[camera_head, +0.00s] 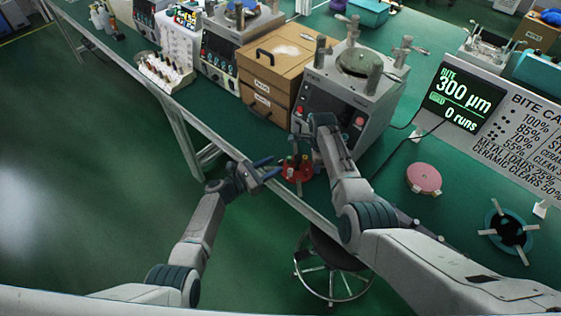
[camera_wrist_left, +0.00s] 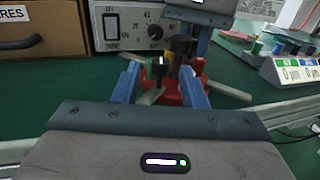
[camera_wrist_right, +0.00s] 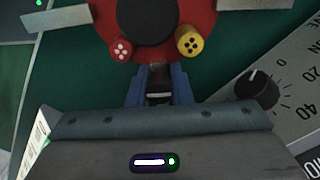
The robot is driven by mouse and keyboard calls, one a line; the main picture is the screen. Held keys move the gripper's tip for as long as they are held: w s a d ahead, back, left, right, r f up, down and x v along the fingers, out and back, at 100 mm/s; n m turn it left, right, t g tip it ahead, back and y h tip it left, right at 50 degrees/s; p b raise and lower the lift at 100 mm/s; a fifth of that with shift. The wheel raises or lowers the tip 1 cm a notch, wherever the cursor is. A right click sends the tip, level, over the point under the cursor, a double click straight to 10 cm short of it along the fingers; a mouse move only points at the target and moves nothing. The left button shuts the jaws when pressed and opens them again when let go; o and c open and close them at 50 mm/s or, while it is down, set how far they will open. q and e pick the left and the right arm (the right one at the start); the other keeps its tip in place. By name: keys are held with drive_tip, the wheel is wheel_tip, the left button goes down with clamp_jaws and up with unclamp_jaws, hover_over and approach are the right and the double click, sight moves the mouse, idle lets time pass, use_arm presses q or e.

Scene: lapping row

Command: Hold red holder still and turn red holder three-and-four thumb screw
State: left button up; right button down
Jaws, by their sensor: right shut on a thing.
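The red holder (camera_head: 297,168) lies near the front edge of the green bench. My right gripper (camera_wrist_right: 159,78) is shut, apparently on a metal arm of the holder, between those screws. My left gripper (camera_head: 268,171) is open at the holder's left side.
A grey lapping machine (camera_head: 350,95) stands behind the holder, with cardboard drawers (camera_head: 275,75) to its left. A pink disc (camera_head: 424,178), a teal ring holder (camera_head: 509,228) and a 300 µm display (camera_head: 462,97) are to the right. A stool (camera_head: 332,265) stands below the bench edge.

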sight(280, 160)
use_arm(q)
drive_tip(key=shift+x, duration=2)
clamp_jaws()
drive_tip(key=shift+n+t+y, duration=0.8)
drive_tip(key=shift+t, duration=0.1)
unclamp_jaws()
drive_tip(key=v, duration=1.2)
